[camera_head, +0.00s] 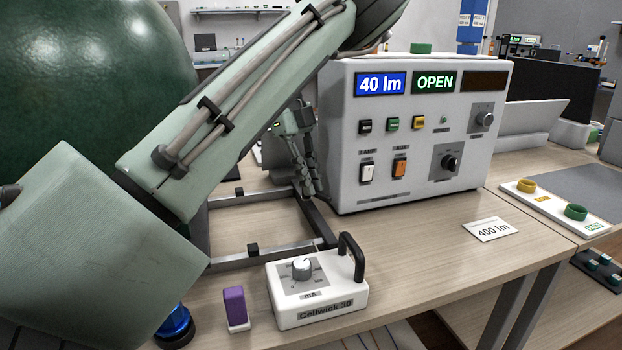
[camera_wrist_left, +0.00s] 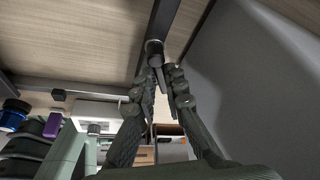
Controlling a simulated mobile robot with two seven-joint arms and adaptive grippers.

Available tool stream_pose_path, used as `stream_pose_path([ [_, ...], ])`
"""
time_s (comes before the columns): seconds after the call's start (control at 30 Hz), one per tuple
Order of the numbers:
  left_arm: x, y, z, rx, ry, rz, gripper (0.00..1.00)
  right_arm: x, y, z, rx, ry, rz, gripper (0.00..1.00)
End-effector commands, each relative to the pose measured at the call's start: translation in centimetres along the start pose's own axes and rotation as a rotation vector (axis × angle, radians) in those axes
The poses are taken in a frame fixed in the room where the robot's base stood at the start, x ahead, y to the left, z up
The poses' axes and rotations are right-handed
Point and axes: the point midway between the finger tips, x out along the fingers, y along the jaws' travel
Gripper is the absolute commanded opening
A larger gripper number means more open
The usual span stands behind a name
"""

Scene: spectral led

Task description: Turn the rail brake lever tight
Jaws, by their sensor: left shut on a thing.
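My left gripper (camera_head: 310,190) reaches down beside the left side of the grey instrument box, at the dark rail (camera_head: 318,222). In the left wrist view, its two fingers (camera_wrist_left: 163,78) close around a slim dark lever (camera_wrist_left: 161,80). The lever hangs from a round dark clamp knob (camera_wrist_left: 154,48) on the rail (camera_wrist_left: 165,18). The fingers hide most of the lever, so its exact angle is hard to tell. In the head view the lever is hidden by the gripper and arm. My right gripper is not in view.
The instrument box (camera_head: 420,140) stands close to the right of the gripper. A white Cellwick 30 box (camera_head: 318,300) with a black handle and a purple block (camera_head: 235,308) stand in front. A large green sphere (camera_head: 90,80) fills the left. The table right of centre is mostly clear.

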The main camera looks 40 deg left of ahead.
Motion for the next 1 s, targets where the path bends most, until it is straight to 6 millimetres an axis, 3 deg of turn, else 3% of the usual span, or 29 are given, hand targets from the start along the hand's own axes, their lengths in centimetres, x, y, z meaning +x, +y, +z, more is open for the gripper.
stream_pose_path([
  [0.6,-0.1,0.5,0.1,0.418,0.0,0.176,0.0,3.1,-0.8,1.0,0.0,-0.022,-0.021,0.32],
  [1.0,-0.1,0.7,0.1,0.541,0.001,0.225,0.0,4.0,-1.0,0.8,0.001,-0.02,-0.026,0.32],
])
